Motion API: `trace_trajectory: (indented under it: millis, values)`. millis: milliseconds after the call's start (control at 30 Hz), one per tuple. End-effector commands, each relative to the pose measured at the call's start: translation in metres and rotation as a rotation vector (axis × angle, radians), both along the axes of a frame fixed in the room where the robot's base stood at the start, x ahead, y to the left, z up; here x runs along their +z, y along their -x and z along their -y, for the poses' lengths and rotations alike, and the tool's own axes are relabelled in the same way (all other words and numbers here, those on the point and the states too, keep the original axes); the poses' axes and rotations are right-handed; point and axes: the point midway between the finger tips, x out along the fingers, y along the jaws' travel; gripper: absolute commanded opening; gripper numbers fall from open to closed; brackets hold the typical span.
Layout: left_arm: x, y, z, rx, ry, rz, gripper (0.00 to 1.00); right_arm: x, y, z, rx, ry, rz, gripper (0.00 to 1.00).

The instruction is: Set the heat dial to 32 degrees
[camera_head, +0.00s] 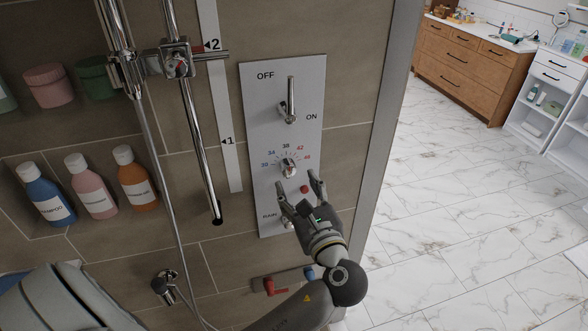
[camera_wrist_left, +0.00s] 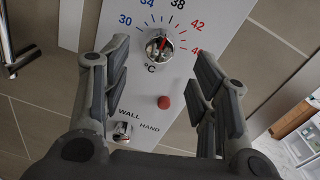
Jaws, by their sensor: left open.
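The heat dial (camera_head: 288,167) is a round chrome knob on the grey control panel (camera_head: 257,115), with a printed scale from blue 30 through 34 and 38 to red 42 and 46. My left gripper (camera_head: 299,182) is open and empty, just below the dial in the head view. Its fingers stand on either side of the dial and red button in the wrist view, with no visible contact. My right gripper is not in view.
A lever (camera_head: 290,98) marked OFF and ON sits above the dial. A red button (camera_head: 304,189) and a lower WALL/HAND knob (camera_wrist_left: 123,129) sit below it. A chrome shower rail (camera_head: 190,120) and bottles stand left. Open marble floor (camera_head: 470,200) lies right.

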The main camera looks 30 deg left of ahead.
Motion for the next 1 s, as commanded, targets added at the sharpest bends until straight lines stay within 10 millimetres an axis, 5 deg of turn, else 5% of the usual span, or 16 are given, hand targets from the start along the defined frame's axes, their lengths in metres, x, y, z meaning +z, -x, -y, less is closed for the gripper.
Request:
trace_trajectory:
  millis: [300,700,1000]
  values:
    - [0.002,-0.031,-0.039,-0.001,-0.002,0.001,0.54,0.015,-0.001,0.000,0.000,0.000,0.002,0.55]
    - [-0.001,-0.036,-0.045,-0.002,0.000,0.000,0.54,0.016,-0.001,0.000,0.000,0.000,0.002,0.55]
    - [-0.001,-0.036,-0.045,-0.002,0.000,0.000,0.17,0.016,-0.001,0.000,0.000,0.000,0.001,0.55]
